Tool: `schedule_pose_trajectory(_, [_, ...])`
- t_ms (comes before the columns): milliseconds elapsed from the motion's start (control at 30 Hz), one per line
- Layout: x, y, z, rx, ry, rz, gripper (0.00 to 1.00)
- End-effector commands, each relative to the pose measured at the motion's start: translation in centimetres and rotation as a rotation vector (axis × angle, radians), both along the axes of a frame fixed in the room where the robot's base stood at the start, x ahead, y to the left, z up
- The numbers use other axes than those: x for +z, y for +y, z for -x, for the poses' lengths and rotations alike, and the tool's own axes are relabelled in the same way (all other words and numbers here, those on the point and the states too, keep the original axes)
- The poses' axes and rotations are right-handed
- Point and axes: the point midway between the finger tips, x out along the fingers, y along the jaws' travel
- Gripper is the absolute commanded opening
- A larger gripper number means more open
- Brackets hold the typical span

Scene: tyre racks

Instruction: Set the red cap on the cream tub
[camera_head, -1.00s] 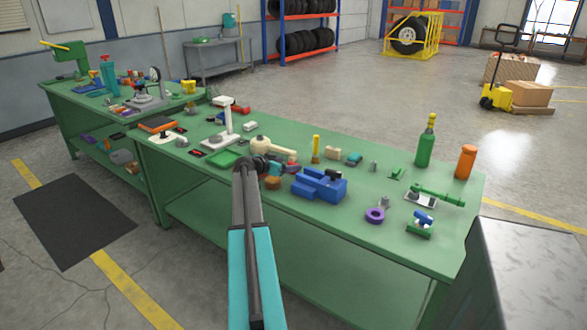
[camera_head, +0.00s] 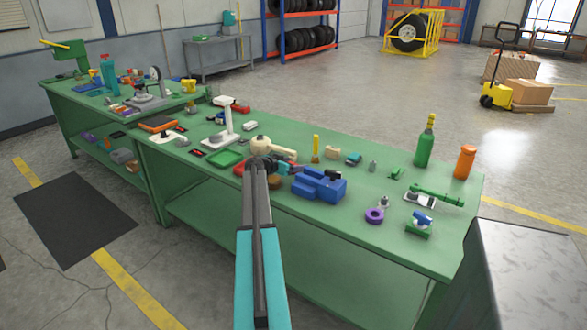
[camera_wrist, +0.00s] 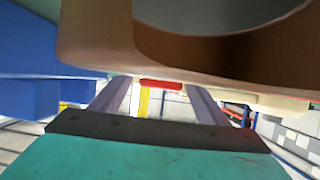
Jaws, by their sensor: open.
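A cream rounded object (camera_head: 259,145), perhaps the tub, stands on the green bench beyond my arm, with a pale bar to its right. A small red piece (camera_head: 238,168) shows at the left edge of my arm; I cannot tell whether it is the cap. My gripper (camera_head: 285,167) is low over the bench, just left of the blue vise, partly hidden by my arm. In the wrist view its two grey fingers (camera_wrist: 159,88) are apart. A red strip (camera_wrist: 160,84) shows between them, seemingly beyond the tips. A brown rounded thing with a grey hollow (camera_wrist: 110,32) fills the top of that view.
A green tray (camera_head: 226,158) and a white upright stand (camera_head: 227,122) are to the left. A small brown block (camera_head: 275,183) is beside my arm. The bench front edge is mostly clear.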

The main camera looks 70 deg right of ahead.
Motion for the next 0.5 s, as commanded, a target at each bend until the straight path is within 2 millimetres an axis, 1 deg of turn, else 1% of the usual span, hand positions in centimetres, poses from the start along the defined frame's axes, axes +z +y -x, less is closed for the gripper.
schedule_pose_trajectory(100, [0.01,0.01,-0.02,0.0,0.0,0.0,0.69])
schedule_pose_trajectory(133, [0.01,0.01,-0.02,0.0,0.0,0.0,0.65])
schedule_pose_trajectory(367, [0.01,0.02,-0.03,0.0,0.0,0.0,0.27])
schedule_pose_trajectory(500, [0.02,0.03,-0.04,0.0,0.0,0.0,0.25])
